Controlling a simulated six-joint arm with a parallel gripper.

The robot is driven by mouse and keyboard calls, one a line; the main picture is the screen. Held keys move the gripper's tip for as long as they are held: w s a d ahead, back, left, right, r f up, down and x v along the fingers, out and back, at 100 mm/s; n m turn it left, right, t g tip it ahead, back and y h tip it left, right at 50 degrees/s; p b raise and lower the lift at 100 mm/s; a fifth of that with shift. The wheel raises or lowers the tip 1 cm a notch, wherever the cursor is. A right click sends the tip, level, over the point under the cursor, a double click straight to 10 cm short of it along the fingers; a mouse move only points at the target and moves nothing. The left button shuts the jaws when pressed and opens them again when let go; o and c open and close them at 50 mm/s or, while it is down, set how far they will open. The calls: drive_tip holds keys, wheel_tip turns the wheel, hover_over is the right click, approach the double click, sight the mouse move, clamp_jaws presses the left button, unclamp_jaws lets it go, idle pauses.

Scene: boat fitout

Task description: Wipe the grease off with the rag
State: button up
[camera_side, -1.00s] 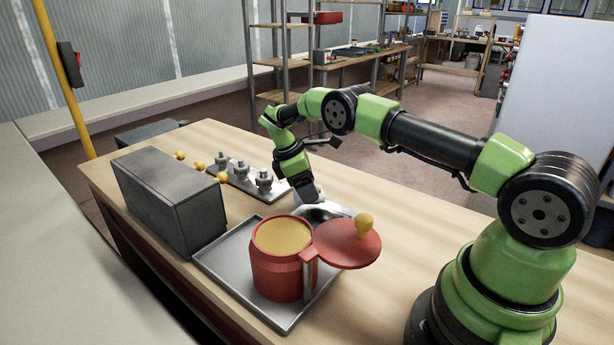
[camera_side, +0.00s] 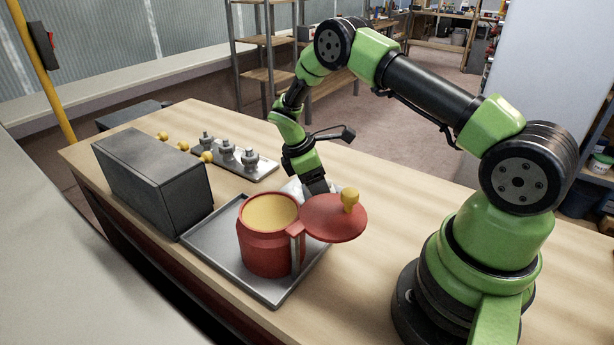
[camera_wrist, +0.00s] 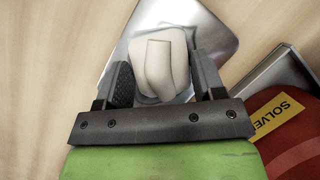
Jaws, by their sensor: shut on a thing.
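My gripper (camera_side: 317,188) points down behind the red can's lid in the side view. In the wrist view my gripper (camera_wrist: 160,66) is shut on a cream, folded rag (camera_wrist: 158,62), which sits between the two dark fingers. The rag is over a shiny metal plate (camera_wrist: 207,22); whether it presses on the plate I cannot tell. A greyish patch shows around the rag, but I cannot tell grease from rag or reflection there. In the side view the lid and gripper hide much of the plate.
A red can (camera_side: 266,252) with a raised red lid (camera_side: 330,224) stands on a grey tray (camera_side: 204,240), close beside my gripper. A dark box (camera_side: 150,185) and a plate of metal fittings (camera_side: 262,168) with yellow knobs nearby are farther left. The bench's right side is clear.

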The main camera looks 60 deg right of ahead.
sight(294, 183)
drive_tip(key=shift+s, duration=2.4)
drive_tip(key=shift+w, duration=5.65)
wheel_tip(294, 183, up, 8)
